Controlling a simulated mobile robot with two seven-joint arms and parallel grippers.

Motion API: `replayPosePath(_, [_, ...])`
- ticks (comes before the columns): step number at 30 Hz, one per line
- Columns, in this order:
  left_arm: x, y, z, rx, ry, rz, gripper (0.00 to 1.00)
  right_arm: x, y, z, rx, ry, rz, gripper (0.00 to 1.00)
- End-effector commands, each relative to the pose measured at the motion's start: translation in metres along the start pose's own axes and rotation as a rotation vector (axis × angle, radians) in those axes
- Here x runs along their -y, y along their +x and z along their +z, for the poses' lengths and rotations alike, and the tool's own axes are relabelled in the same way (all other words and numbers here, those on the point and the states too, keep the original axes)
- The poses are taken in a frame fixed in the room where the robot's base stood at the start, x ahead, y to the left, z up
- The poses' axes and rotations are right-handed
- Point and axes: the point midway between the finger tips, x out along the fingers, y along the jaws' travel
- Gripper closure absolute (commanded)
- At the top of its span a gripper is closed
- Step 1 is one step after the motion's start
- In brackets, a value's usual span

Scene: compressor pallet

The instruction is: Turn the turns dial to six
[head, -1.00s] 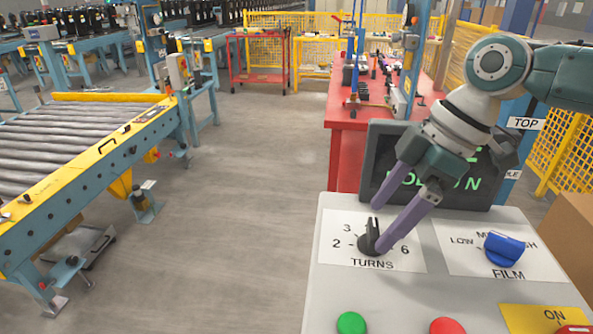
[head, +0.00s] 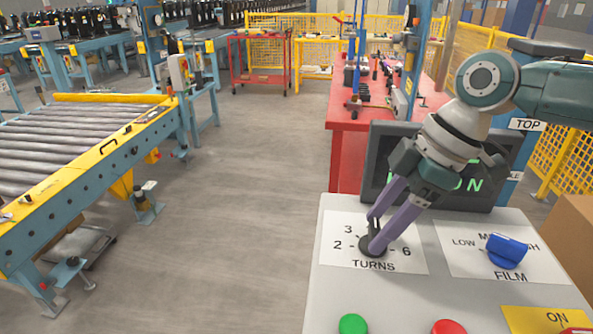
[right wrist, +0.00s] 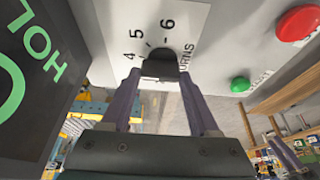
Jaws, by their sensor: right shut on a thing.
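The turns dial (head: 366,246) is a dark knob on a white label plate (head: 331,256) marked TURNS, on the grey control panel. In the head view, 2, 3 and 6 can be read around it; the fingers cover part of the scale. My right gripper (head: 374,233) is shut on the knob, one purple finger on each side. In the right wrist view the knob (right wrist: 160,66) sits between the fingertips, with 4, 5 and 6 visible beyond it. Exactly where the pointer stands is hard to tell.
A blue film dial (head: 506,250) is right of the turns dial. A green button (head: 352,324) and a red button (head: 448,328) are at the panel's front. A dark display (head: 380,150) with green letters stands behind. A roller conveyor (head: 70,150) is left, across open floor.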

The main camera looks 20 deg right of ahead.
Motion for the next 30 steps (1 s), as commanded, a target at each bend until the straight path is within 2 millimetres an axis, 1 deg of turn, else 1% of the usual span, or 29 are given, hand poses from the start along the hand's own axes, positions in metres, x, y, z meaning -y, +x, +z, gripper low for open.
replayPosePath(1, [0.0,0.0,0.0,0.0,0.002,-0.001,0.5,0.0,0.0,0.0,0.0,0.0,-0.001,0.75])
replayPosePath(6, [0.001,0.0,0.0,0.001,0.004,-0.003,0.5,0.0,0.0,0.0,0.0,0.0,-0.002,0.94])
replayPosePath(11, [0.001,-0.002,0.0,0.001,0.004,-0.003,0.5,0.001,-0.001,-0.001,0.0,0.006,0.0,0.94])
replayPosePath(17, [0.002,-0.012,-0.004,0.0,0.004,-0.003,0.5,0.001,-0.003,-0.001,0.0,0.055,0.019,0.94])
replayPosePath(23, [0.002,-0.033,-0.011,0.0,0.002,-0.001,0.5,0.003,-0.006,-0.003,-0.001,0.171,0.066,0.94])
replayPosePath(30, [0.001,-0.064,-0.021,-0.001,-0.005,0.004,0.5,0.005,-0.007,-0.003,-0.001,0.373,0.149,0.94])
